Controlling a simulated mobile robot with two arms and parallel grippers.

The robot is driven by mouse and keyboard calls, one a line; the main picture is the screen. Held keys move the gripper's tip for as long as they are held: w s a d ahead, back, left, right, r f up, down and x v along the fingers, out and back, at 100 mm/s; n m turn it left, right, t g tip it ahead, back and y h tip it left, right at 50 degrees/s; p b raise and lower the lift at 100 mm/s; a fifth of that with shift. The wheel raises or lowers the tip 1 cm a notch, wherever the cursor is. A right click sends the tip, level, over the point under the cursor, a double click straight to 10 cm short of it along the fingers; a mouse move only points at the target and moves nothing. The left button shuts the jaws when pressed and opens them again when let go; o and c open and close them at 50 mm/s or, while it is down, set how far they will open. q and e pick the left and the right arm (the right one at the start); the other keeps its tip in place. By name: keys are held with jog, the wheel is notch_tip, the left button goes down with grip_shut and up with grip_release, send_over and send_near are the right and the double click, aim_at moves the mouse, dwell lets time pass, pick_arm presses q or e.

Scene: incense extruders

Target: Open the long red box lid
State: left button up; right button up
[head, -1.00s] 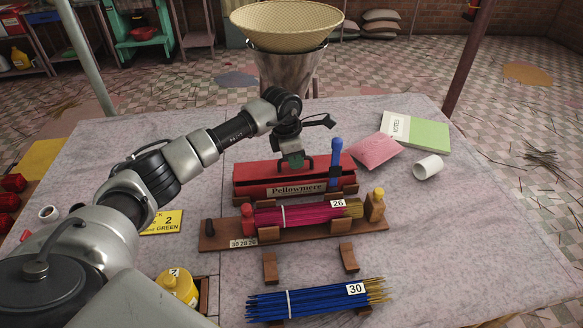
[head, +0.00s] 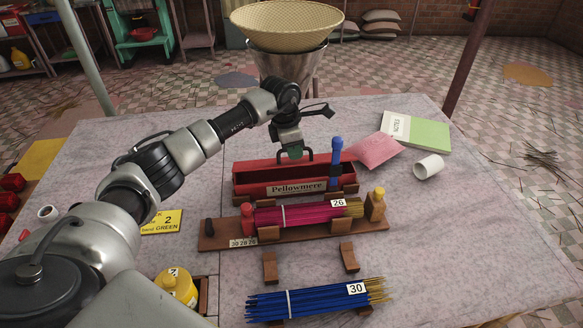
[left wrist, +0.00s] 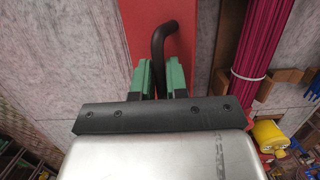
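The long red box (head: 262,190), labelled "Pellowmere", lies across the middle of the table. Its red lid (head: 250,168) is tilted up a little, with a dark gap along the front. My left gripper (head: 296,152) is over the lid. In the left wrist view its green fingertips (left wrist: 159,78) are on either side of the lid's dark handle (left wrist: 158,42) and look shut on it. The red lid (left wrist: 147,12) lies below them there. The gripper hides part of the lid. My right gripper is not in view.
A blue-topped peg (head: 336,155) stands at the box's front right. In front is a wooden rack (head: 215,240) with magenta sticks (head: 300,215). Blue sticks (head: 310,302) lie nearer. A pink packet (head: 377,150) and white cup (head: 428,167) lie right.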

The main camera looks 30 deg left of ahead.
pick_arm(q)
jog(key=shift+w+a+r, duration=0.15)
jog(key=shift+w+a, duration=0.1)
jog(key=shift+w, duration=0.05)
jog(key=shift+w+a+r, duration=0.1)
jog(key=shift+w+a+r+b, duration=0.2)
jog(key=shift+w+a+b, duration=0.2)
jog(key=shift+w+b, duration=0.1)
dwell(0.3)
jog(key=shift+w, duration=0.15)
jog(key=shift+w+a+r+b, duration=0.1)
jog(key=shift+w+a+b, duration=0.3)
jog(key=shift+w+a, duration=0.1)
jog(key=shift+w, duration=0.1)
